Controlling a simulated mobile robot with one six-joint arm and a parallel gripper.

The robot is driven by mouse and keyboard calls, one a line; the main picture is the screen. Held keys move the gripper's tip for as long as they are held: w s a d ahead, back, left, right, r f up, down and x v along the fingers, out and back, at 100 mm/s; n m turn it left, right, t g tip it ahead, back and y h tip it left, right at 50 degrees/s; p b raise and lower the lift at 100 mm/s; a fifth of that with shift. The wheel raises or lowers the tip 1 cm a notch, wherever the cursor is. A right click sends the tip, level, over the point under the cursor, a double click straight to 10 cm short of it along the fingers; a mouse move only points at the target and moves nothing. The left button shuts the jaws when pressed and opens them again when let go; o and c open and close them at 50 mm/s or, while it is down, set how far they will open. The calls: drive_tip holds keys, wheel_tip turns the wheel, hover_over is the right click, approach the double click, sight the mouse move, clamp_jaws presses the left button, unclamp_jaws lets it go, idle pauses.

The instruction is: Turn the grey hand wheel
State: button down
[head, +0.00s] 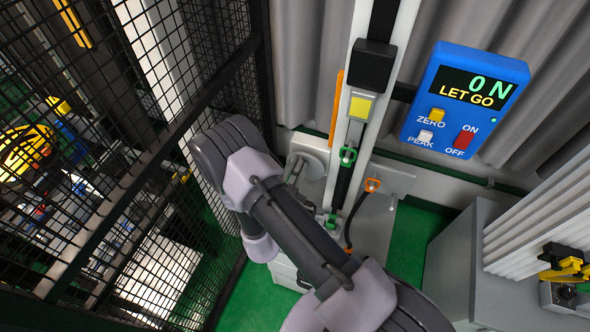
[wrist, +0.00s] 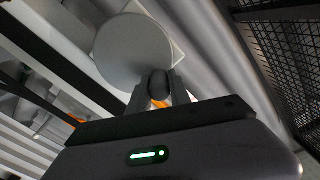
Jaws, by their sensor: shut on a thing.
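The grey hand wheel (wrist: 133,48) is a plain round disc that fills the upper middle of the wrist view. Its dark handle knob (wrist: 159,82) sits between my gripper's (wrist: 158,93) two fingers, which are shut on it. In the head view the wheel (head: 312,158) shows at the left of the tower's base, partly behind my arm. My gripper (head: 295,170) is beside it there, mostly hidden by my arm.
A blue display box (head: 463,100) reads "0 N LET GO". A black mesh fence (head: 120,150) stands close on the left. The tower's pale rail (head: 345,110) carries a black block (head: 372,65). A grey cabinet (head: 462,250) stands at the right.

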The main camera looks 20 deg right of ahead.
drive_tip(key=shift+s+d+f+m+b, duration=0.25)
drive_tip(key=shift+d+f+m+b, duration=0.1)
drive_tip(key=shift+m+b, duration=0.7)
drive_tip(key=shift+s+d+r, duration=0.1)
drive_tip(key=shift+r, duration=0.25)
drive_tip(key=c, duration=1.2)
unclamp_jaws()
drive_tip(key=b+v, duration=0.1)
drive_tip(key=v, duration=1.6)
drive_tip(key=shift+s+a+r, duration=0.1)
drive_tip(key=shift+a, duration=0.1)
